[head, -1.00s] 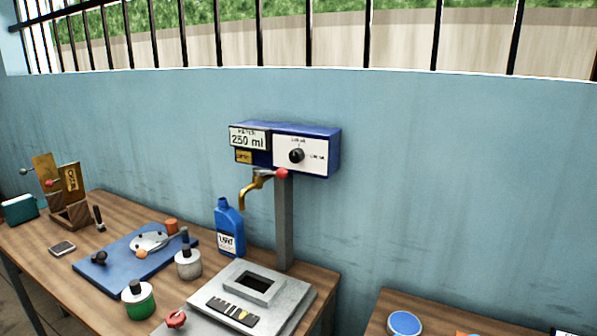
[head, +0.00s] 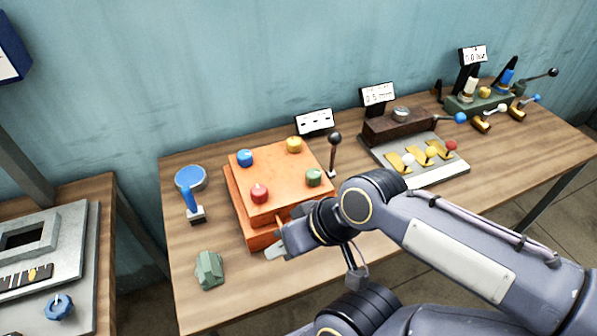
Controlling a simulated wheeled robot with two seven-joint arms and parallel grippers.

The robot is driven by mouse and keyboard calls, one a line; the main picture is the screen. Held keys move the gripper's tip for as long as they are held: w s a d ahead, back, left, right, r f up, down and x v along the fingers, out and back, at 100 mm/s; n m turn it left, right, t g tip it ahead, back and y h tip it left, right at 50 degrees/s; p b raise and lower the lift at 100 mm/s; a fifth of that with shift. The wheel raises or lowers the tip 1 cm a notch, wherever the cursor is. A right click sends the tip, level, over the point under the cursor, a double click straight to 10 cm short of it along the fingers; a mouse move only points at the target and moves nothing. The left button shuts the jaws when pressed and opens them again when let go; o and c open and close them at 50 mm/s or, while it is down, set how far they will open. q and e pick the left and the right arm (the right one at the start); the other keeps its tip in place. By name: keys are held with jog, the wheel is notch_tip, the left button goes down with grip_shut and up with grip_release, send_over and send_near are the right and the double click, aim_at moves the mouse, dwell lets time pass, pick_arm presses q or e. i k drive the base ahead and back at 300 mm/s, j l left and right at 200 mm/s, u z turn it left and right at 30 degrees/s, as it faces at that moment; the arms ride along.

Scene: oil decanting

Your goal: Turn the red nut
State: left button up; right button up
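The red nut (head: 259,193) sits on the near left corner of the top of an orange block (head: 275,178). A blue nut (head: 245,158), a yellow nut (head: 294,145) and a green nut (head: 314,177) sit at the other corners. My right gripper (head: 274,252) is low at the front of the orange block, below and to the right of the red nut and apart from it. Its fingertips are small and partly hidden by the wrist, so I cannot tell whether it is open. My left gripper is not in view.
A black-knobbed lever (head: 334,150) stands right of the block. A lever panel (head: 425,160) is farther right. A gap separates this table from the left bench (head: 85,220).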

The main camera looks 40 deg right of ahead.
aim_at(259, 193)
jog(key=z, duration=1.2)
